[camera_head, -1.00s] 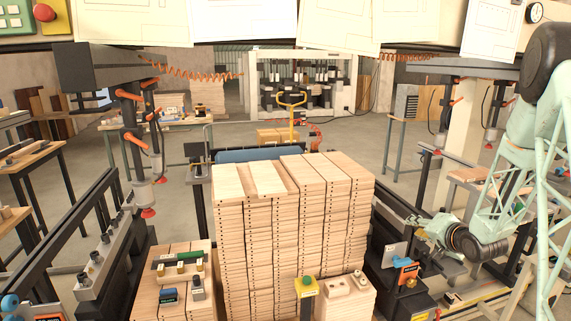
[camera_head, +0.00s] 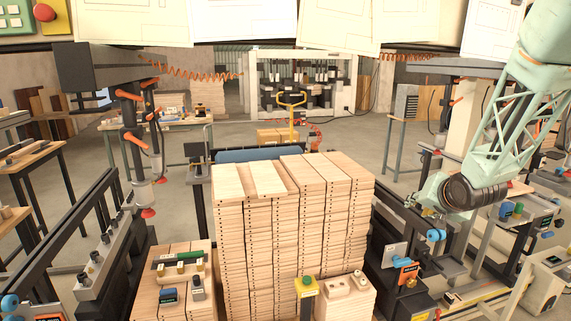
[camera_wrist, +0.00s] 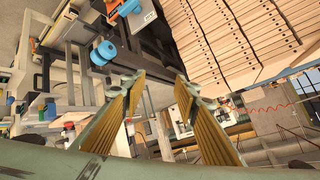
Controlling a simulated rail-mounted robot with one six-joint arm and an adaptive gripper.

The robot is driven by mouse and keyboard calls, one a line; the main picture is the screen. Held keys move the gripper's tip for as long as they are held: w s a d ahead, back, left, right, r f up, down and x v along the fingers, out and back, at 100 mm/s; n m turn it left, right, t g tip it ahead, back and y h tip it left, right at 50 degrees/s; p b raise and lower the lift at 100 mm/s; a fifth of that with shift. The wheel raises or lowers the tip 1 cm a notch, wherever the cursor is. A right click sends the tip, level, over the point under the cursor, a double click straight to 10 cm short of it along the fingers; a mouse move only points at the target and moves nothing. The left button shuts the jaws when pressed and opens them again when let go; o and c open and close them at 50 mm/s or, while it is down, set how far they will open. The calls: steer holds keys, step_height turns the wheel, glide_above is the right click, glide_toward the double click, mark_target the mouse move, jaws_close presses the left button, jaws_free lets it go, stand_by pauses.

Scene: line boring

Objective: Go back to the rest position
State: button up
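My gripper (camera_wrist: 160,84) shows in the wrist view as two separate fingers with ribbed golden pads. They are apart, with a clear gap and nothing held between them. In the head view my green arm comes down from the upper right. Its wrist end is just right of the tall stack of wooden boards (camera_head: 286,215), above the black machine frame. The fingers are too small to make out there. The board stack also shows at the upper right of the wrist view (camera_wrist: 235,40), apart from the fingers.
A lower board pile (camera_head: 172,261) with small tools stands at front left. A blue knob (camera_wrist: 103,52) and black rail lie near my gripper in the wrist view. Open floor (camera_head: 350,151) lies behind the stack.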

steer(key=s+a+r+n+g, duration=0.1)
steer(key=s+a+r, duration=0.3)
steer(key=s, duration=0.4)
steer(key=s+a+r+n+g, duration=0.1)
steer(key=s+a+r, duration=0.25)
steer(key=s, duration=0.45)
steer(key=s+a+r+n+g, duration=0.1)
steer(key=s+a+r, duration=0.35)
steer(key=s, duration=0.35)
steer(key=s+a+n+g, duration=0.1)
steer(key=s+a, duration=0.2)
steer(key=s, duration=0.7)
steer(key=s+a+r+n+g, duration=0.1)
steer(key=s+a, duration=0.3)
steer(key=s, duration=0.7)
steer(key=s+a+n+g+y, duration=0.1)
steer(key=s+a, duration=0.3)
steer(key=s, duration=0.7)
steer(key=shift+r+n+g, duration=0.3)
steer(key=shift+n+g, duration=0.1)
steer(key=shift+d, duration=0.1)
stand_by(0.5)
